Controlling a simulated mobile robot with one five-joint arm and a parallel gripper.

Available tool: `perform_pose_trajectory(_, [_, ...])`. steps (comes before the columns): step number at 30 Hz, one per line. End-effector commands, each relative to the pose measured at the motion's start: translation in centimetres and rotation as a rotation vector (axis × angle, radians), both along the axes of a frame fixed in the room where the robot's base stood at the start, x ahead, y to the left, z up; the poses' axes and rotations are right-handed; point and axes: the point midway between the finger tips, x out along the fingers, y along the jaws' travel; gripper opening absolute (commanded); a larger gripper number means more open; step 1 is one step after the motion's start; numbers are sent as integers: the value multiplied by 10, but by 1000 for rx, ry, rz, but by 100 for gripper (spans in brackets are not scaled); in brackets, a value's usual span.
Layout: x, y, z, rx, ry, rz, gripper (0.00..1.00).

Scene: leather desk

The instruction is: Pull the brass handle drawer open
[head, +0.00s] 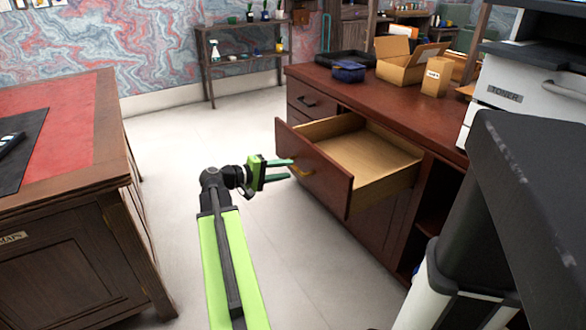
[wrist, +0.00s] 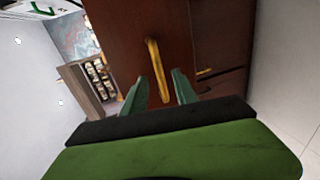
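The drawer (head: 322,175) with the brass handle stands pulled well out of the dark red wooden cabinet, and its inside (head: 365,155) looks empty. The brass handle (head: 303,172) is on the drawer front. My gripper (head: 291,168) is in front of the handle, its fingers pointing at the drawer front. In the wrist view the handle (wrist: 157,66) runs nearly upright, with its lower end between the spread green fingers (wrist: 159,84). A gap shows on both sides, so the gripper is open and holds nothing.
Another closed drawer (head: 305,99) with a dark handle is behind the open one. The cabinet top (head: 360,92) bears a cardboard box (head: 400,72) and a printer (head: 530,95). A wooden desk (head: 75,215) stands left. Pale floor (head: 180,150) between is clear.

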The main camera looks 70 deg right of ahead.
Motion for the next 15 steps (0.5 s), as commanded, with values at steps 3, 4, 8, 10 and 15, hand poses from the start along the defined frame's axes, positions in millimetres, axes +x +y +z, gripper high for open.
perform_pose_trajectory(3, [25,26,11,-1,-1,5,34])
perform_pose_trajectory(4, [30,32,13,-1,-1,5,34])
perform_pose_trajectory(8, [54,57,20,0,0,5,34])
perform_pose_trajectory(10, [65,68,23,0,0,3,34])
perform_pose_trajectory(15, [81,86,27,-1,-1,2,34])
